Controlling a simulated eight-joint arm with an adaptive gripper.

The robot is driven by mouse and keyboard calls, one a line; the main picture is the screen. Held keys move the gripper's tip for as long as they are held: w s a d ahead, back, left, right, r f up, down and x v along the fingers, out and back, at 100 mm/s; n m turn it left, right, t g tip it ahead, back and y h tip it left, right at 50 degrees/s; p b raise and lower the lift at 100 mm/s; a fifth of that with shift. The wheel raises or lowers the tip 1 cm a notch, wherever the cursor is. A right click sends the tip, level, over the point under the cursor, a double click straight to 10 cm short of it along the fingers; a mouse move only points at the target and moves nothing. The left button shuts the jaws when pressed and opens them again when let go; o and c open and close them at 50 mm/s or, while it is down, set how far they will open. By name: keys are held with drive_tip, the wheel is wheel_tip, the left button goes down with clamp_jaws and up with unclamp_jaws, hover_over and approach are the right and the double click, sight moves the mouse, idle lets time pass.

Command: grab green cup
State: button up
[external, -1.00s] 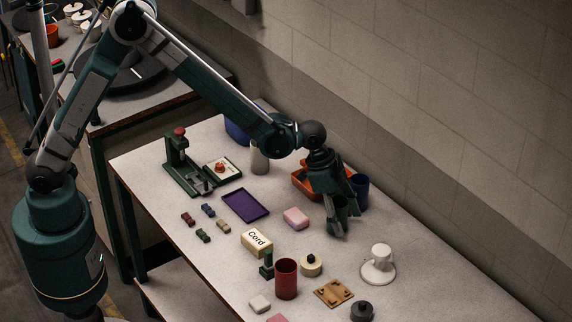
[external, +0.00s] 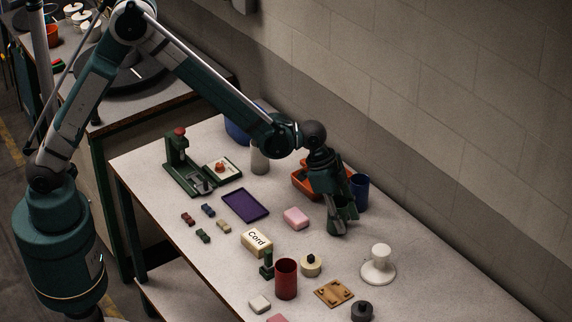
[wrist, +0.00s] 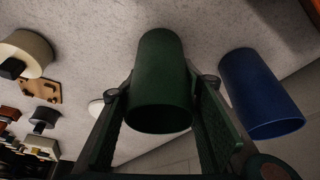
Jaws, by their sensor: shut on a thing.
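The green cup (wrist: 160,80) stands between my gripper's two fingers in the wrist view, with its open rim toward the camera. My gripper (wrist: 158,115) is shut on the cup, one finger along each side. In the external view my gripper (external: 341,225) is low over the table, and the green cup (external: 348,212) shows only partly between the dark fingers. Whether the cup touches the table cannot be told.
A blue cup (external: 359,191) stands close by, also in the wrist view (wrist: 262,95). An orange tray (external: 304,181) lies behind my gripper. A pink block (external: 296,218), a red cup (external: 286,279) and a white stand (external: 379,266) are nearby. The wall borders the table's far side.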

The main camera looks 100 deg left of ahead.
drive_tip(key=shift+r, duration=0.15)
wheel_tip(320, 180, up, 10)
drive_tip(key=shift+f+p, duration=0.15)
drive_tip(key=shift+p, duration=0.4)
idle(0.6)
